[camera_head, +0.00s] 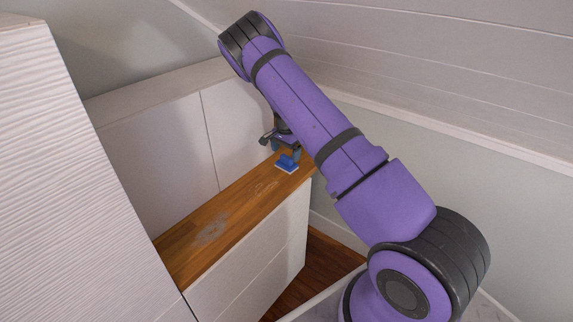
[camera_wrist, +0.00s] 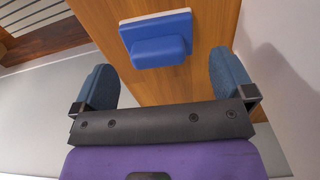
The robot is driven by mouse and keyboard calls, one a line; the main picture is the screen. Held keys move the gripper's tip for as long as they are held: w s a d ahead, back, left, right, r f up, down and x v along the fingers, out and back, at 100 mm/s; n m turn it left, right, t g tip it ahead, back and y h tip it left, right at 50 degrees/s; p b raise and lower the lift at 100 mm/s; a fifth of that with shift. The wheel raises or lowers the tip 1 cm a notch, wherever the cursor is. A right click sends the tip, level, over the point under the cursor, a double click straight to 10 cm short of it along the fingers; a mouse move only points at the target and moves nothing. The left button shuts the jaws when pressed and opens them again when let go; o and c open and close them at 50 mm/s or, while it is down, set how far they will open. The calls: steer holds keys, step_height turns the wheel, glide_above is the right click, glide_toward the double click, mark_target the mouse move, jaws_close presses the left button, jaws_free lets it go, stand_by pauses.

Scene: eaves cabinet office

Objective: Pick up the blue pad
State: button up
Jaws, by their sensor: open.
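The blue pad (camera_head: 287,163) lies on the wooden counter near its far right end in the head view. It has a pale underside layer and a raised blue grip block. In the wrist view the blue pad (camera_wrist: 157,38) is at the top centre, just beyond the fingertips. My gripper (camera_head: 284,146) is above the counter close to the pad, partly hidden by my arm. In the wrist view my gripper (camera_wrist: 165,80) is open, its two blue-grey fingers wide apart with nothing between them.
The wooden counter (camera_head: 248,200) tops a white cabinet and carries pale smudges (camera_head: 212,229). White panels (camera_head: 160,140) stand behind it, and a tall white cabinet (camera_head: 50,180) is at left. A sloped ceiling (camera_head: 450,60) hangs above my arm.

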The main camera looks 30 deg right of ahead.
mark_target(287, 156)
steer(key=shift+s+d+f, duration=0.1)
steer(key=shift+d+f, duration=0.05)
steer(key=shift+f, duration=2.45)
steer(key=c, duration=0.6)
steer(key=shift+c, duration=0.2)
steer(key=shift+r, duration=0.15)
